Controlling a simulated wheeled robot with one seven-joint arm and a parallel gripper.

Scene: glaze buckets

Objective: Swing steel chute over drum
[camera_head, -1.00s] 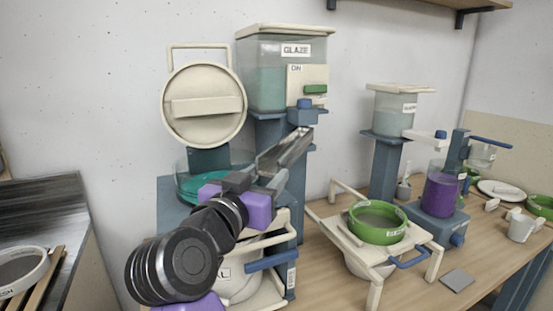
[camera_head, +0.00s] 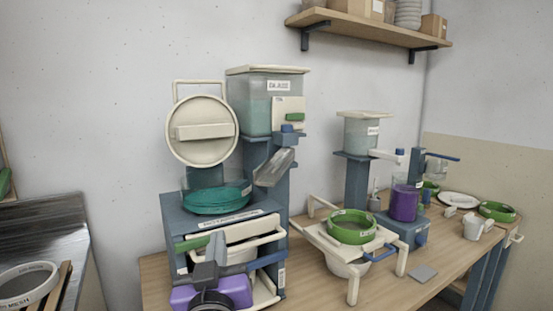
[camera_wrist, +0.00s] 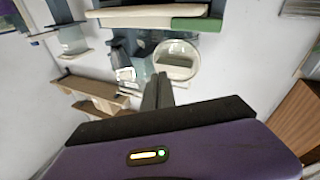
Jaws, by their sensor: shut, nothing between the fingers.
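The steel chute (camera_head: 273,168) slants down to the left beneath the glaze hopper (camera_head: 270,100). Its lower end is near the right rim of the teal drum (camera_head: 215,200); I cannot tell whether it overhangs the rim. The drum sits in the blue stand, with its round cream lid (camera_head: 202,131) raised upright behind it. My gripper (camera_head: 216,246) is low in front of the stand, below the drum and apart from the chute. Its dark fingers are together and empty, as they also appear in the wrist view (camera_wrist: 157,92).
A cream-railed drawer (camera_head: 240,230) is under the drum, close behind my gripper. To the right are a green sieve ring (camera_head: 352,228) on a cream stand, a purple container (camera_head: 404,203) and a white jug (camera_head: 478,227). A metal-topped counter (camera_head: 40,235) is at left.

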